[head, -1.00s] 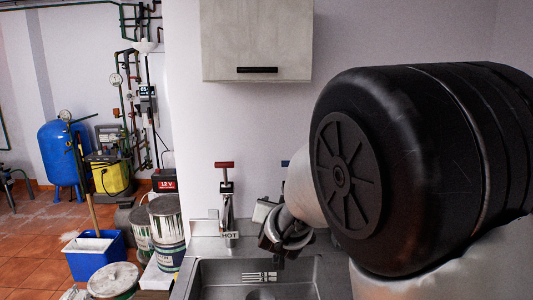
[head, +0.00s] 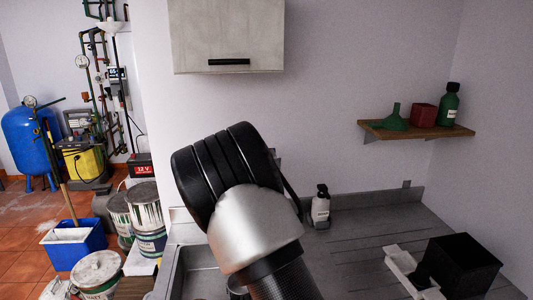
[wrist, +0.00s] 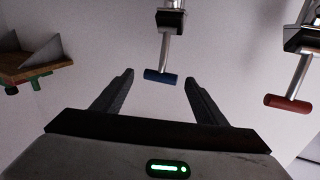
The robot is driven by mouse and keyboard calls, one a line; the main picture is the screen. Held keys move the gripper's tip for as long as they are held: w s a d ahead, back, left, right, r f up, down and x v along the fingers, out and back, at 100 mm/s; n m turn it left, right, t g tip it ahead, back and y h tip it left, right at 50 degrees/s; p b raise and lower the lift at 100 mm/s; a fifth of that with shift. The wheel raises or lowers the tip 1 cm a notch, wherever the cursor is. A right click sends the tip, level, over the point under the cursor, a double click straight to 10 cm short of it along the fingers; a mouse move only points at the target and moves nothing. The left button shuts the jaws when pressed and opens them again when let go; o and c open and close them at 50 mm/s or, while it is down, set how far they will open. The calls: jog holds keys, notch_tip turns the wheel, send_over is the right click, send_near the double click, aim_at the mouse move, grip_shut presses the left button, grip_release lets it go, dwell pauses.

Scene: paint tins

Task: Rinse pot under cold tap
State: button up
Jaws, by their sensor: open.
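The cold tap's blue handle (wrist: 162,76) shows in the wrist view between and beyond the fingertips of my gripper (wrist: 159,84). The fingers are spread with nothing held, and I see no contact with the handle. The hot tap's red handle (wrist: 288,104) is to the right in that view. The sink (head: 192,268) shows in part at the lower middle of the head view. My arm hides both taps, my gripper and much of the sink there. I cannot make out the pot in either current view.
The drainboard (head: 350,250) to the right holds a white bottle (head: 321,207) and a black box (head: 462,262). A wall shelf (head: 415,130) carries a funnel, a red box and a green bottle. Paint tins (head: 145,212) and a blue bucket (head: 78,243) stand at left.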

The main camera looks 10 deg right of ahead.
jog(key=p+x, duration=0.1)
jog(key=x, duration=0.5)
jog(key=shift+w+d, duration=0.1)
jog(key=shift+w, duration=0.3)
